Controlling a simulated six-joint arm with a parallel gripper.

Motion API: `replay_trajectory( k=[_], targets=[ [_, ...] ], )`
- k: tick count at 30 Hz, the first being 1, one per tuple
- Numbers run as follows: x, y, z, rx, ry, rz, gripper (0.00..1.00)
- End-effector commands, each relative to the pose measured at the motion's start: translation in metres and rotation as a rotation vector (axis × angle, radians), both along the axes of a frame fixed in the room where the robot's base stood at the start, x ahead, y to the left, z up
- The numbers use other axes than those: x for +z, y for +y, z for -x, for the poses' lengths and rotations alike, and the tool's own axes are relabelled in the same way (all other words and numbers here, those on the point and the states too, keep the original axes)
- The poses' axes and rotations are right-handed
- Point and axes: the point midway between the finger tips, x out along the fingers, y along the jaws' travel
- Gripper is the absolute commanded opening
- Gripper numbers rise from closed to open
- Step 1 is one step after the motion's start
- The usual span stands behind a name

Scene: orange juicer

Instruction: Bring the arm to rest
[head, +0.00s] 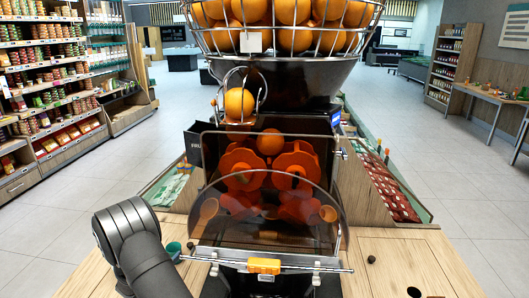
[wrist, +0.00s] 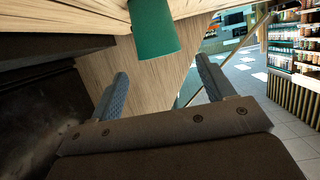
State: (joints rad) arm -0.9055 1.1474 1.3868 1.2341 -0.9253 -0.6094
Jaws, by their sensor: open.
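My gripper (wrist: 162,70) is open in the wrist view, its two fingers wide apart with nothing between them. A green cup (wrist: 153,28) shows just beyond the fingertips, apart from them, at the wooden counter (wrist: 195,8). In the head view the cup (head: 173,251) stands at the left of the counter (head: 390,262), close beside my dark arm. My gripper cannot be made out in the head view. The orange juicer (head: 268,190) stands in the middle, with a curved clear cover over its orange squeezing drums.
A wire basket of oranges (head: 290,38) tops the juicer. An orange button or latch (head: 264,265) is on the bar at its front. Produce bins (head: 385,185) lie behind the counter at the right. Store shelves (head: 45,90) stand far left. The counter's right part is mostly clear.

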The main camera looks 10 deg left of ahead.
Motion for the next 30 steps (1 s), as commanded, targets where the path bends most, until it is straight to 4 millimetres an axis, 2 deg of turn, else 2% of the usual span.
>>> replay_trajectory(
  k=[3, 12, 16, 21, 30],
  targets=[
    [-0.009, -0.002, -0.024, -0.004, -0.001, -0.001, 0.74],
    [-0.031, -0.003, -0.079, -0.002, 0.0, 0.0, 0.74],
    [-0.01, -0.002, -0.078, 0.0, -0.002, -0.002, 0.74],
    [0.005, -0.002, -0.078, 0.001, -0.002, -0.001, 0.74],
    [0.01, -0.002, -0.077, 0.0, 0.0, 0.0, 0.74]
  ],
)
